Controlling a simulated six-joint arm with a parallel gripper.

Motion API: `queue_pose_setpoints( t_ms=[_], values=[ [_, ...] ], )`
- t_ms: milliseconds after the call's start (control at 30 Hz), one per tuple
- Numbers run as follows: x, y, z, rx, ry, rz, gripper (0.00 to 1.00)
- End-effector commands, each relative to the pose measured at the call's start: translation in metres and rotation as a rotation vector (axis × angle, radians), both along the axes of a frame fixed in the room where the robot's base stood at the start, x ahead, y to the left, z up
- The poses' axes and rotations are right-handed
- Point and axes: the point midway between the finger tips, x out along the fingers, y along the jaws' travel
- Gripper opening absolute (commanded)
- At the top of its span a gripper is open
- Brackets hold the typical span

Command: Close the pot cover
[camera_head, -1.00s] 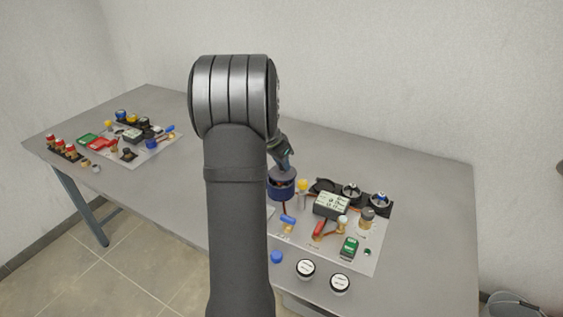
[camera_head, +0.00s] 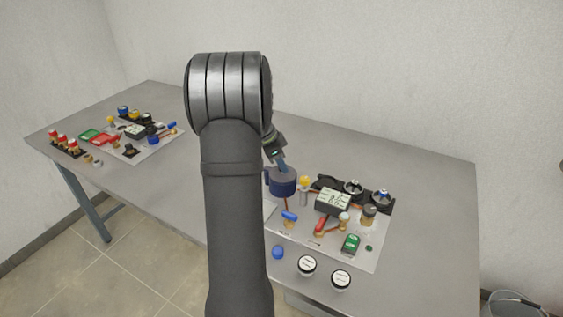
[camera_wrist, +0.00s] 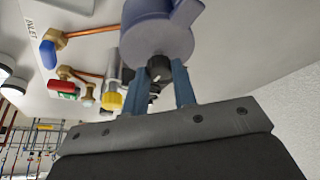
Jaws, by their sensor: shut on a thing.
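The dark blue pot (camera_head: 283,186) stands on the near panel, just right of my arm in the head view. Its top looks covered, with no open inside showing. In the wrist view, the blue-violet round body of pot and cover (camera_wrist: 155,38) fills the top middle, with a lug at its upper right. My gripper (camera_wrist: 158,82) has its two blue fingers on either side of a black knob (camera_wrist: 159,68) on the cover and is shut on it. In the head view, my gripper (camera_head: 283,167) reaches down to the pot's top from behind my arm. I cannot tell whether the cover is fully seated.
Beside the pot are a yellow cap (camera_head: 305,181), a blue-handled valve (camera_head: 289,215), a red lever (camera_head: 321,225) and a labelled box (camera_head: 333,200). Loose white discs (camera_head: 307,264) lie at the front. The table (camera_head: 410,170) is bare behind the panel.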

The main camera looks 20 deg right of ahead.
Motion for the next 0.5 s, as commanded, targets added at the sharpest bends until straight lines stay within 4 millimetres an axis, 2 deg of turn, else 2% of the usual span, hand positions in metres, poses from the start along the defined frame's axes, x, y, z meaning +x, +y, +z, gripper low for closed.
queue_pose_setpoints(
  t_ms=[167, 200, 300, 500],
  values=[
    [-0.0003, 0.0009, 0.0003, 0.002, 0.001, 0.0, 0.0],
    [-0.0004, 0.001, 0.0002, 0.002, 0.001, 0.001, 0.31],
    [-0.0003, 0.0008, 0.0002, 0.002, 0.001, 0.001, 0.46],
    [-0.0003, 0.0005, 0.0, 0.002, 0.001, 0.002, 0.46]
  ],
)
